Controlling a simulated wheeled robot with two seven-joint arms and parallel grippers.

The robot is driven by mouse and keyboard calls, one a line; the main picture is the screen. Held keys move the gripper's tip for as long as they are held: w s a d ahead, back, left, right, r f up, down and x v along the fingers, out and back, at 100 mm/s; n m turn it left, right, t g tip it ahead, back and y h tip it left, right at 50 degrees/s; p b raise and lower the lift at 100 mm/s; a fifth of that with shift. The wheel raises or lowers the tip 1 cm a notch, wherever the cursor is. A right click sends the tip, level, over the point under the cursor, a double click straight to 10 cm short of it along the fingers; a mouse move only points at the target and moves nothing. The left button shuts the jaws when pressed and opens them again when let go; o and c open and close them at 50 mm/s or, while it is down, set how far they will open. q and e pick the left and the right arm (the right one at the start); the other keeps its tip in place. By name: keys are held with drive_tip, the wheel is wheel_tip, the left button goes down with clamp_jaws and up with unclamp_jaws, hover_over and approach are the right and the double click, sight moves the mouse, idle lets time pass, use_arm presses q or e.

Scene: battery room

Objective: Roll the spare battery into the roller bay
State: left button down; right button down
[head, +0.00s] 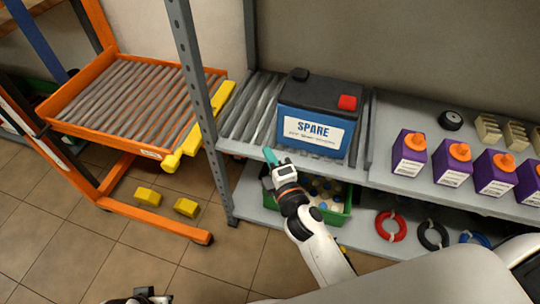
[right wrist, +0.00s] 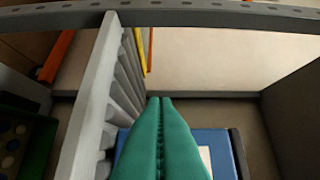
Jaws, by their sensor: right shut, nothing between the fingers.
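The spare battery (head: 318,110), blue with a black top, a red terminal cap and a white "SPARE" label, stands upright on rollers (head: 250,108) in the grey shelf. Rollers to its left are bare. An orange cart with a roller bed (head: 135,95) stands to the left, empty. My right gripper (head: 269,155) is shut and empty, its teal fingers near the battery's lower left front corner. In the right wrist view the closed fingers (right wrist: 160,105) overlap the blue battery (right wrist: 222,145); I cannot tell whether they touch it.
A grey shelf post (head: 192,80) and yellow bars (head: 200,130) stand between cart and shelf. Purple boxes (head: 409,152) with orange caps sit right of the battery. A green crate (head: 332,213) is below. Yellow blocks (head: 148,196) lie on the floor.

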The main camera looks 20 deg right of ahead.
drive_tip(key=w, duration=0.7)
drive_tip(key=shift+w+a, duration=0.35)
drive_tip(key=d, duration=0.1)
drive_tip(key=s+d, duration=0.1)
drive_tip(key=shift+d, duration=0.3)
drive_tip(key=shift+s+d, duration=0.1)
drive_tip(key=shift+d, duration=0.25)
use_arm(q)
drive_tip(key=shift+f, duration=0.3)
use_arm(e)
drive_tip(key=shift+d, duration=0.3)
use_arm(q)
drive_tip(key=shift+r, duration=0.1)
use_arm(e)
drive_tip(key=shift+s, duration=0.1)
